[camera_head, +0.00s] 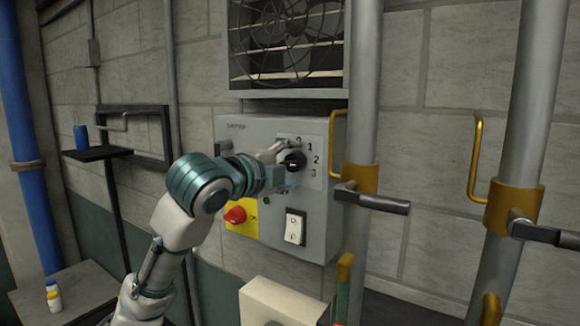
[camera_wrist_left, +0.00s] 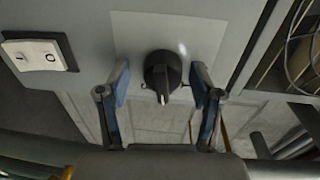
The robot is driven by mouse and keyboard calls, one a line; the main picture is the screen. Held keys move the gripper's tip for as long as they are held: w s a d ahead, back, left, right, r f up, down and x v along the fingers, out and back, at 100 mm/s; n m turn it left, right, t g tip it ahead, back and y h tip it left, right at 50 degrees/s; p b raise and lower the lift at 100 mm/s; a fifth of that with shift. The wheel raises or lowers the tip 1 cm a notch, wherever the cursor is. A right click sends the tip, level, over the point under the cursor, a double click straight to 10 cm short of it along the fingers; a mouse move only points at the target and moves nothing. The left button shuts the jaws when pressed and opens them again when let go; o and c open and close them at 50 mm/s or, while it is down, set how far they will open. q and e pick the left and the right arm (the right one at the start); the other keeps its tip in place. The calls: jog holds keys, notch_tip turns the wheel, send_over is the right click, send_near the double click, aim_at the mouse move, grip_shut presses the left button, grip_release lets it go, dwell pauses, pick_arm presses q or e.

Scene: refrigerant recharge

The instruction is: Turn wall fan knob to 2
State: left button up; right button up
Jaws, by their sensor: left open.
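The black fan knob (camera_head: 294,161) is on the front of a grey control box (camera_head: 260,132), with the marks 0, 1, 2 and 3 around its right side. In the left wrist view the knob (camera_wrist_left: 162,75) sits between my open fingers, with gaps on both sides. My left gripper (camera_head: 285,163) reaches the knob from the left in the head view and partly covers it. It also shows in the left wrist view (camera_wrist_left: 162,95), its blue-lined fingers apart. Which mark the knob points to is not clear. My right gripper is out of view.
A red knob (camera_head: 235,215) on a yellow plate and a white rocker switch (camera_head: 295,227) are lower on the box. The caged fan (camera_head: 290,40) is above. A grey pipe (camera_head: 362,110) with a black lever (camera_head: 372,199) stands close to the right.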

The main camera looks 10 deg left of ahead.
pick_arm(q)
jog(key=f+v, duration=0.1)
jog(key=v, duration=1.1)
jog(key=shift+a+r, duration=0.2)
jog(key=shift+r, duration=0.15)
jog(key=shift+d, duration=0.15)
jog(key=shift+d, duration=0.1)
